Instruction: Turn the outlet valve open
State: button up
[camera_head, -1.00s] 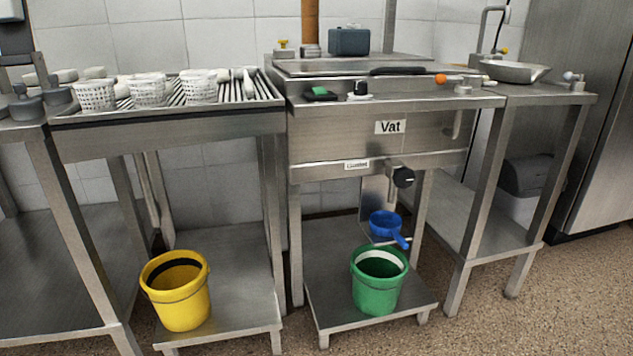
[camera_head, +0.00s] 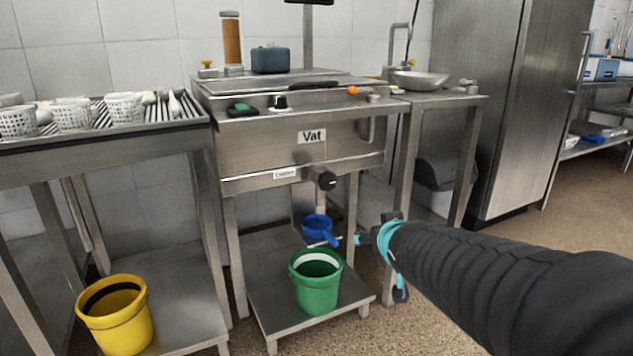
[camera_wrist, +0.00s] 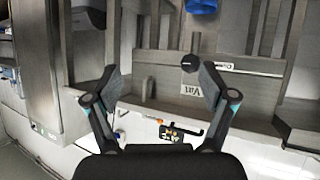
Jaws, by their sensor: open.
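The vat (camera_head: 250,148) is a steel tank with a "Vat" label on its front. The outlet valve (camera_head: 327,181) shows as a round black knob low on the vat's front. In the wrist view, which is upside down, the valve (camera_wrist: 190,63) appears between my finger tips, nearer the right one, with the vat (camera_wrist: 160,62) behind. My gripper (camera_wrist: 160,78) is open, with nothing between its fingers. In the head view my arm enters from the right, its end short of the vat, below and right of the valve.
A blue long-handled scoop (camera_head: 317,226) hangs under the outlet, above a green bucket (camera_head: 316,284) on the lower shelf. A yellow bucket (camera_head: 117,318) stands left. A pan (camera_head: 419,80) rests on the right-hand table. A steel cabinet (camera_head: 511,110) stands farther right. Floor before the vat is partly clear.

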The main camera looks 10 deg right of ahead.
jog(key=w+n+t+y, duration=0.1)
jog(key=w+t+y, duration=0.1)
jog(key=w, duration=0.6)
jog(key=n+t+y, duration=0.3)
jog(key=y, duration=0.2)
send_near(330, 183)
jog(key=x, duration=1.1)
jog(key=shift+a, duration=0.1)
jog(key=shift+c, duration=0.3)
